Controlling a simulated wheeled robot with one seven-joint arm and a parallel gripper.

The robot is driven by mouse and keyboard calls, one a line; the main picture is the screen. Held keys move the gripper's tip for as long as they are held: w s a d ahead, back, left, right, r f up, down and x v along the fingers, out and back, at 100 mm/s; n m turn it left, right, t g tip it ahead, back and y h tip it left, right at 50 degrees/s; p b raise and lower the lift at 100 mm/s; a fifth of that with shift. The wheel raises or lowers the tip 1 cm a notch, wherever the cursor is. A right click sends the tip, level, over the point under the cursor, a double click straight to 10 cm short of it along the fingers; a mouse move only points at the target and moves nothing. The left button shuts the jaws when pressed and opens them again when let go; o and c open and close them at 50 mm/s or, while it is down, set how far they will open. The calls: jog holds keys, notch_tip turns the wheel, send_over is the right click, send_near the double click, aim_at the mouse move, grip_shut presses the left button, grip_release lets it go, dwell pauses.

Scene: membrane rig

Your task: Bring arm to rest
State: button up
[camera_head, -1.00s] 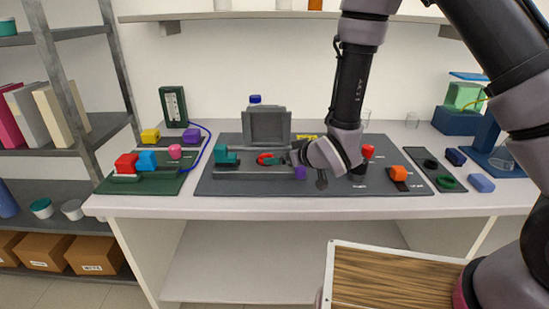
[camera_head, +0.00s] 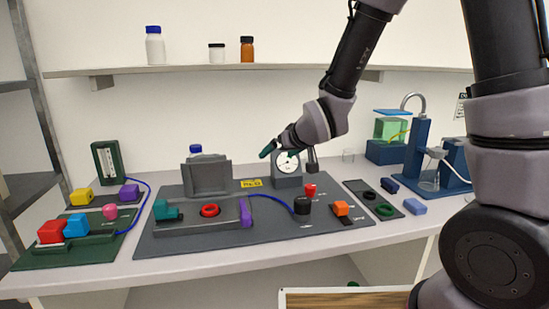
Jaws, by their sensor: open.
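My arm reaches in from the upper right over the bench, bent at the elbow.
On the rig board are a red ring (camera_head: 209,210), a teal block (camera_head: 167,211), a purple bar (camera_head: 245,212), a black knob (camera_head: 302,205) and an upright grey plate (camera_head: 207,179). A green board (camera_head: 62,254) with coloured blocks lies left. A shelf (camera_head: 130,71) with bottles spans the wall.

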jog(key=s+d+r+m+h, duration=0.1)
jog(key=s+d+r+m, duration=0.15)
jog(key=d+r, duration=0.35)
jog(key=s+d+r+m+g+h, duration=0.1)
jog(key=s+d+r+m, duration=0.2)
jog(key=d, duration=0.5)
jog(key=s+d+r+m+h, duration=0.1)
jog(key=s+d+r, duration=0.2)
jog(key=d+r, duration=0.3)
jog(key=s+d+r+m, duration=0.1)
jog(key=s+d, duration=0.1)
jog(key=s, duration=0.3)
jog(key=s+d+r+m+g, duration=0.1)
jog(key=s+d+r, duration=0.1)
jog(key=s, duration=0.3)
jog(key=shift+s+d+r+h, duration=0.2)
jog(key=shift+d+h, duration=0.1)
